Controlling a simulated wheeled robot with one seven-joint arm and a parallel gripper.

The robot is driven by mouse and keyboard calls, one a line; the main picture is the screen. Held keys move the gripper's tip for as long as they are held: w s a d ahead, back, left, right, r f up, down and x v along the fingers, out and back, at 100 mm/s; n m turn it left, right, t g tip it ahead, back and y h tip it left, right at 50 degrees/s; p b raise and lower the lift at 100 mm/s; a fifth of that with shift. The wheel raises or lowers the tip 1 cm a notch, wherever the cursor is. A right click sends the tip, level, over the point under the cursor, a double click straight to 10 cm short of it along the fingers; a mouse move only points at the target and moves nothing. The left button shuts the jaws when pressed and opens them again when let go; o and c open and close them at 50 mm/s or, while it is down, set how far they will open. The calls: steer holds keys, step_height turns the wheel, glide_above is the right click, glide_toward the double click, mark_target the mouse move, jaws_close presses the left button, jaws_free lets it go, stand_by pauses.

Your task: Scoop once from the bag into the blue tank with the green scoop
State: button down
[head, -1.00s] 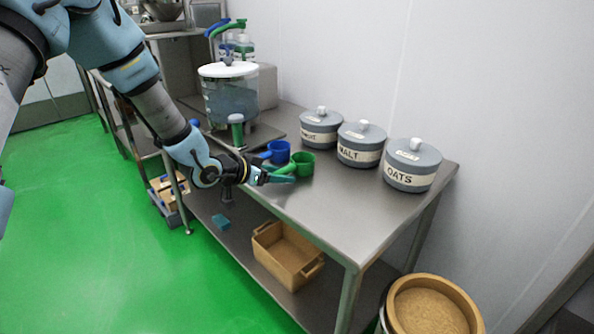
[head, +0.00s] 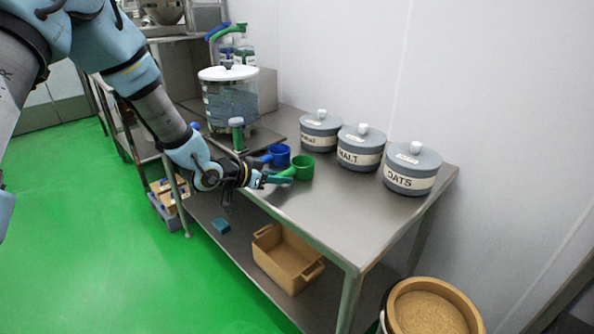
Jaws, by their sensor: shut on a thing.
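The green scoop (head: 303,167) is on the steel table (head: 345,215), its cup upright and its handle toward my gripper. My gripper (head: 277,179) is shut on the scoop's handle at the table's front edge. I cannot tell if the scoop still touches the table. A clear tank with a white lid (head: 229,95) stands at the back left of the table; the tint of its contents is grey-blue. A round tan container filled with grainy powder (head: 428,312) stands on the floor at the lower right, possibly the bag.
A blue scoop (head: 279,153) sits right behind the green one. Lidded jars stand along the wall: one partly legible (head: 320,132), MALT (head: 360,150) and OATS (head: 411,170). A wooden crate (head: 287,262) is on the lower shelf. The table's front right is clear.

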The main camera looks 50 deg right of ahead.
steer(key=shift+r+p, duration=2.2)
steer(key=shift+r, duration=0.85)
steer(key=shift+a+f, duration=0.1)
